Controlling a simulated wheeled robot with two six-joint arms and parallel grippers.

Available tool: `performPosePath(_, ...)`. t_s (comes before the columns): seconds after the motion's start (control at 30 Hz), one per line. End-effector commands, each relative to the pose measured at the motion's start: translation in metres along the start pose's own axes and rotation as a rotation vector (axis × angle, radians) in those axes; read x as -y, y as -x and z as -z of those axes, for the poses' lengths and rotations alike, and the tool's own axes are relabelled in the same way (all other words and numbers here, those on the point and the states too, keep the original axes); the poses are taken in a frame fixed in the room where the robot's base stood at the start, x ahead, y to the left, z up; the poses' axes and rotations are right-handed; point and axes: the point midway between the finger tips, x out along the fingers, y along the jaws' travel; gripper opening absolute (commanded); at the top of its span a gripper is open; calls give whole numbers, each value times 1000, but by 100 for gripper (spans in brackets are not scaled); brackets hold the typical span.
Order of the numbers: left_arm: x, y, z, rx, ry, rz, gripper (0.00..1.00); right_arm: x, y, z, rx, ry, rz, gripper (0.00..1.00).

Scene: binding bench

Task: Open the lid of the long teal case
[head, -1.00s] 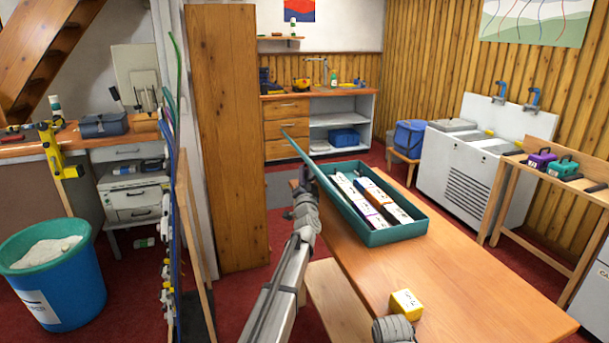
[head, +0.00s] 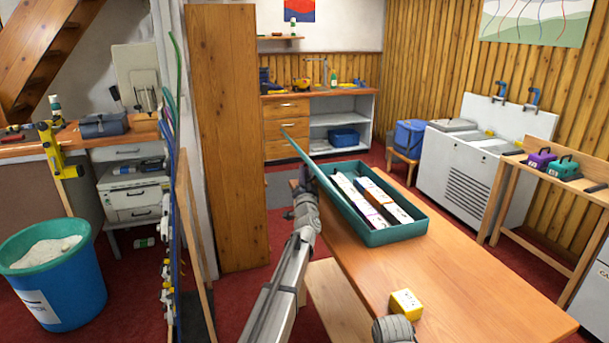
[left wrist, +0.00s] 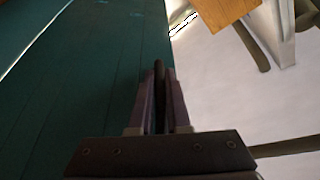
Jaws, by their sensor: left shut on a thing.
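The long teal case (head: 395,236) sits on the wooden table, with packed boxes showing inside it. Its lid (head: 310,163) stands raised on the case's left side, seen nearly edge-on. In the left wrist view the lid (left wrist: 95,70) shows as a broad teal surface on the left. My left gripper (head: 305,188) is at the lid's outer left side. In the left wrist view its fingers (left wrist: 160,90) are closed on a thin dark part at the lid's edge; the exact contact is dim.
A yellow box (head: 405,304) lies near the front of the wooden table (head: 470,290), and the tabletop right of the case is clear. A bench (head: 335,300) stands left of the table. A tall wooden panel (head: 228,140) rises behind my left arm.

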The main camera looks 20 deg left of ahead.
Motion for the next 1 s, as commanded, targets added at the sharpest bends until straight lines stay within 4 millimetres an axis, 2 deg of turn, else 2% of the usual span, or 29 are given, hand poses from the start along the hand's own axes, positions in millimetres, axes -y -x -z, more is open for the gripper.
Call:
performPosePath(0.33,1,-2,5,0,-12,-5,0,0,5,0,0,0,0,45)
performPosePath(0.53,1,-15,35,1,-122,-53,0,-4,38,-2,0,0,0,45)
performPosePath(0.7,-9,-28,63,-1,-223,-96,0,-6,62,-4,0,-1,0,45)
performPosePath(0.8,-20,-35,81,-2,-226,-98,0,-7,71,-4,0,-1,0,45)
performPosePath(1.0,-30,-40,94,0,-227,-95,0,-7,75,-4,0,-1,0,45)
